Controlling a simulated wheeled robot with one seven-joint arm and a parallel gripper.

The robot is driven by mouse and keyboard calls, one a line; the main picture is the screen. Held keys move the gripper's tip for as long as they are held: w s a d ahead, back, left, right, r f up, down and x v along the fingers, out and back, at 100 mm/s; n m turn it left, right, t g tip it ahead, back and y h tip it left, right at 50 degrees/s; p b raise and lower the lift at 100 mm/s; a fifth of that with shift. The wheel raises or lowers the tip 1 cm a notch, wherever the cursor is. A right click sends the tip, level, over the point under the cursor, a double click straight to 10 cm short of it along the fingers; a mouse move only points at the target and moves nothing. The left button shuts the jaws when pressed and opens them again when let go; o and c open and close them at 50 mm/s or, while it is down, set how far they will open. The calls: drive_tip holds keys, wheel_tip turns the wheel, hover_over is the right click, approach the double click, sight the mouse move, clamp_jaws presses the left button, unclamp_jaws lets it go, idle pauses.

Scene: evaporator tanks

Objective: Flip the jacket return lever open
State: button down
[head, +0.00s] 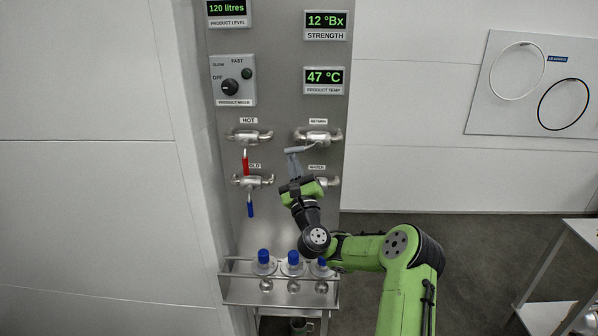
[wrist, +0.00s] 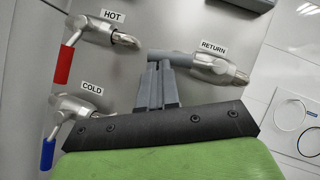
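The jacket return valve (head: 318,137) is a metal fitting under the RETURN label on the grey panel. Its grey lever (head: 303,149) points left and slightly down in the head view. In the wrist view the lever (wrist: 170,57) runs left from the valve body (wrist: 215,68). My gripper (head: 292,156) is just below the lever. In the wrist view the fingers of my gripper (wrist: 158,66) are close together, with their tips at the lever's outer half. The tips overlap the lever's lower edge in the picture; I cannot tell whether they touch it. Nothing shows between the fingers.
The HOT valve with a red lever (head: 245,162) and the COLD valve with a blue lever (head: 250,208) are to the left, both levers hanging down. The WATER valve is partly behind my gripper. A metal shelf (head: 240,290) with blue-capped bottles is below.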

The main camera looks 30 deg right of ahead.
drive_tip(key=shift+w+a+r, duration=0.1)
drive_tip(key=shift+a+r, duration=0.1)
drive_tip(key=shift+r, duration=0.3)
drive_tip(key=shift+a+r, duration=0.1)
idle(0.3)
drive_tip(key=s+a+f+b, duration=0.4)
drive_tip(key=s+f+b, duration=0.3)
drive_tip(key=b, duration=0.6)
wheel_tip(320, 180, down, 3)
drive_tip(key=shift+s+a+r+b, duration=0.1)
drive_tip(key=shift+s+a+b, duration=0.1)
drive_tip(key=shift+a+b, duration=0.15)
drive_tip(key=shift+a+r, duration=0.1)
